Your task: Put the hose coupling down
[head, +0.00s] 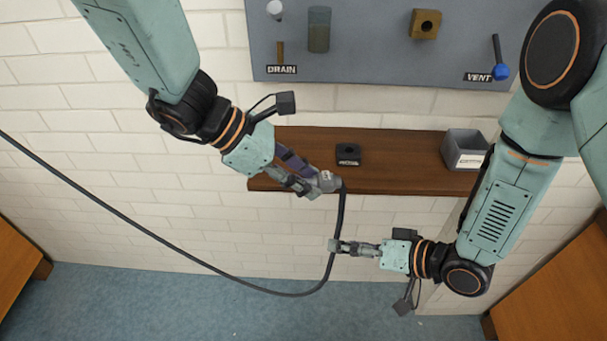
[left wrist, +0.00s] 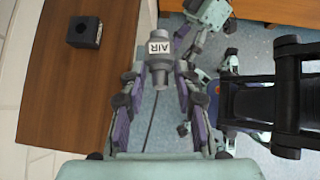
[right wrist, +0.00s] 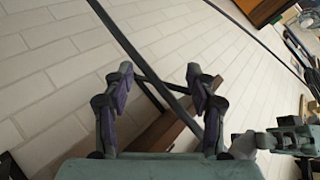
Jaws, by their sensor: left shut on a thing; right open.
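The hose coupling (head: 328,181) is a grey cylinder with a white AIR label, seen close in the left wrist view (left wrist: 159,62). My left gripper (head: 316,186) is shut on it and holds it by the front edge of the brown wooden shelf (head: 415,170); the height above it is unclear. A black hose (head: 340,215) hangs from the coupling and loops away to the left. My right gripper (head: 338,246) is open beside the hanging hose. In the right wrist view the hose (right wrist: 150,75) crosses between its fingers; I cannot tell whether they touch it.
A small black block (head: 348,154) with a hole and label stands on the shelf. A grey bin (head: 463,150) stands at the shelf's right. A grey panel (head: 370,40) with DRAIN and VENT labels hangs above. The shelf between block and bin is clear.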

